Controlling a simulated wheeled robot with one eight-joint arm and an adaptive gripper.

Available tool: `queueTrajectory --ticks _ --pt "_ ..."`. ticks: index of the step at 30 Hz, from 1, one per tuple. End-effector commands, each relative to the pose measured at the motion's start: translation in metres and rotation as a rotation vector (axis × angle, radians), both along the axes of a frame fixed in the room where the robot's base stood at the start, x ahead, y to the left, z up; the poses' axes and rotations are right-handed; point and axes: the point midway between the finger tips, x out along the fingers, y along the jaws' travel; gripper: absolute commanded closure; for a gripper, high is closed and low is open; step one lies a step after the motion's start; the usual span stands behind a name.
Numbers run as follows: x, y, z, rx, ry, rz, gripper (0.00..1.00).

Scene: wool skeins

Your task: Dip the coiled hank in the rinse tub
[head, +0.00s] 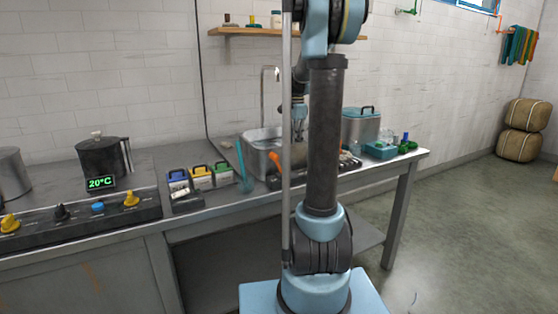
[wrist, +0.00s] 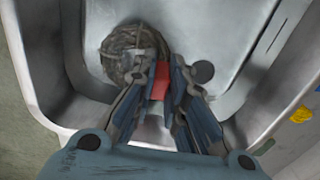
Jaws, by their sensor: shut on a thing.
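The coiled hank (wrist: 133,50) is a round grey-brown bundle of strands at the fingertips in the wrist view. My gripper (wrist: 160,78) is shut on it at its near edge, with a small red piece between the fingertips. Whether the red piece is part of the hank is hard to tell. The rinse tub (head: 257,163) is a metal basin on the bench. In the wrist view its pale grey wall (wrist: 37,60) surrounds the hank. In the head view my gripper (head: 299,122) is over the tub, partly behind my arm, and the hank cannot be made out.
A tall tap (head: 263,88) stands behind the tub. Blue, yellow and green-topped containers (head: 201,178) stand left of it. A lidded steel pot (head: 360,128) and a teal tray (head: 380,150) are to the right. A dark pot (head: 100,158) and a 20°C display (head: 101,183) are farther left.

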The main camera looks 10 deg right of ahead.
Motion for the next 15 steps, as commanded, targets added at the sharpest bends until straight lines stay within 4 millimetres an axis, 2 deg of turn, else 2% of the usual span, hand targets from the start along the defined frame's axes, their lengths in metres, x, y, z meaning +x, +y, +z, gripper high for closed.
queueTrajectory --ticks 15 --pt "0.000 0.000 0.034 0.000 0.000 0.000 1.00"
